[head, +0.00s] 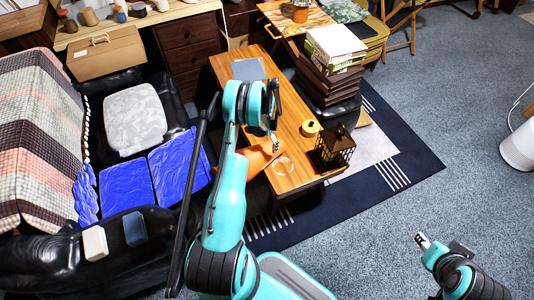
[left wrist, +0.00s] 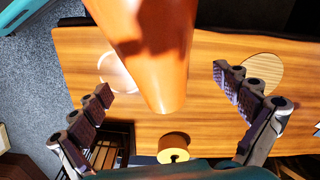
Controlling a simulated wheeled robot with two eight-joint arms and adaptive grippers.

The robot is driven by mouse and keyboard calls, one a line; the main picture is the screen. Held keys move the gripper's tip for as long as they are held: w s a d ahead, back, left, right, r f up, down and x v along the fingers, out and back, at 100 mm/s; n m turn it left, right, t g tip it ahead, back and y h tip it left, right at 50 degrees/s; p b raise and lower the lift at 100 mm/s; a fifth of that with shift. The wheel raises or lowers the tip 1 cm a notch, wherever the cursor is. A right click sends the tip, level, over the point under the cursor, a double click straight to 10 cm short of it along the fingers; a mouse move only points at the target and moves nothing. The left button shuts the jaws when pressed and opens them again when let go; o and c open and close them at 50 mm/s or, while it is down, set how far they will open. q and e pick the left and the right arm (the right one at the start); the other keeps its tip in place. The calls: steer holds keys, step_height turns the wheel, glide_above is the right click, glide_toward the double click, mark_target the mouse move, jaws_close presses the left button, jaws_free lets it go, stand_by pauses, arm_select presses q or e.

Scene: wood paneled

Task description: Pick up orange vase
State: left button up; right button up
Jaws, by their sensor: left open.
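The orange vase (head: 258,158) is at the near left edge of the wooden coffee table (head: 290,100) in the head view, partly hidden by my left arm. In the left wrist view the vase (left wrist: 155,50) is large and close, running down from the top edge between the fingers. My left gripper (head: 275,142) is open, with its fingers (left wrist: 163,85) spread on both sides of the vase and a gap on each side. My right gripper (head: 424,241) is at the lower right, far from the table, over the carpet; its jaw opening is unclear.
A yellow round object (head: 310,128), a dark lantern-like cage (head: 335,148) and a clear round dish (head: 284,165) are on the table near the vase. A stack of books (head: 333,65) stands behind. A sofa with blue cushions (head: 126,188) is at left.

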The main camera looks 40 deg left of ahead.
mark_target(267, 146)
arm_select(q)
steer(key=f+b, duration=0.1)
steer(key=f, duration=0.2)
steer(key=f+b, duration=0.2)
steer(key=f, duration=0.2)
steer(key=shift+w+d+f, duration=0.15)
steer(key=shift+w+d, duration=0.05)
steer(key=c, duration=1.6)
steer(key=shift+c, duration=0.2)
steer(key=shift+r, duration=0.3)
steer(key=shift+r+p, duration=0.35)
steer(key=shift+r, duration=0.25)
step_height(267, 146, up, 3)
steer(key=shift+f+p, duration=0.1)
steer(key=shift+p, duration=0.6)
steer(key=w+d+r+p, duration=0.3)
steer(key=w+d+r, duration=0.3)
steer(key=w, duration=0.3)
steer(key=shift+d+r+p, duration=0.3)
steer(key=shift+d+p, duration=0.05)
steer(key=shift+d, duration=0.45)
